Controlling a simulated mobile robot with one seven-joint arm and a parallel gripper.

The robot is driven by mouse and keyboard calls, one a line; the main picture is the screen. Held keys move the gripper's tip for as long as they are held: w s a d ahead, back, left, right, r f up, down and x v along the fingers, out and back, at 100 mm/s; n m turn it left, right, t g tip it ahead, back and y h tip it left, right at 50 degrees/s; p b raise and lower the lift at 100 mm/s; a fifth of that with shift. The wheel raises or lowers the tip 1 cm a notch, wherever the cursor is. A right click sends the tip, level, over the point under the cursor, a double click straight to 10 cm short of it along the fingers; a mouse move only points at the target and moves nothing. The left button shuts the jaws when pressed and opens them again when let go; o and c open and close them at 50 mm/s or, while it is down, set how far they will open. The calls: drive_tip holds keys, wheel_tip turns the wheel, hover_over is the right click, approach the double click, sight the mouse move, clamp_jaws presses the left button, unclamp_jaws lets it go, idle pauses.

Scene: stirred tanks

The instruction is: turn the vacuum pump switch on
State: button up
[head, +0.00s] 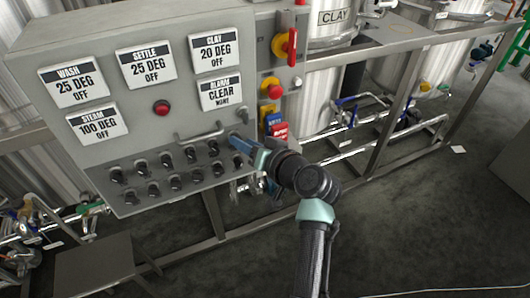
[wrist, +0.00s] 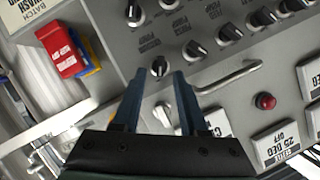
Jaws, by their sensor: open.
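The grey control panel (head: 130,50) carries two rows of black rotary switches, such as this one (head: 190,154). In the wrist view, one black switch (wrist: 159,67) shows between and just beyond the fingertips of my gripper (wrist: 159,76). Contact cannot be judged. A neighbouring switch (wrist: 195,50) lies just outside the fingers.
A metal handle (head: 200,133) sticks out above the switches and passes close to the fingers in the wrist view (wrist: 230,78). Red and blue tags (head: 277,130) hang to the right. A red lamp (head: 161,107) and sign plates sit higher. Tanks and frame rails stand at right.

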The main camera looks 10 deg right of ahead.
drive_tip(key=v, duration=1.1)
drive_tip(key=shift+f, duration=0.1)
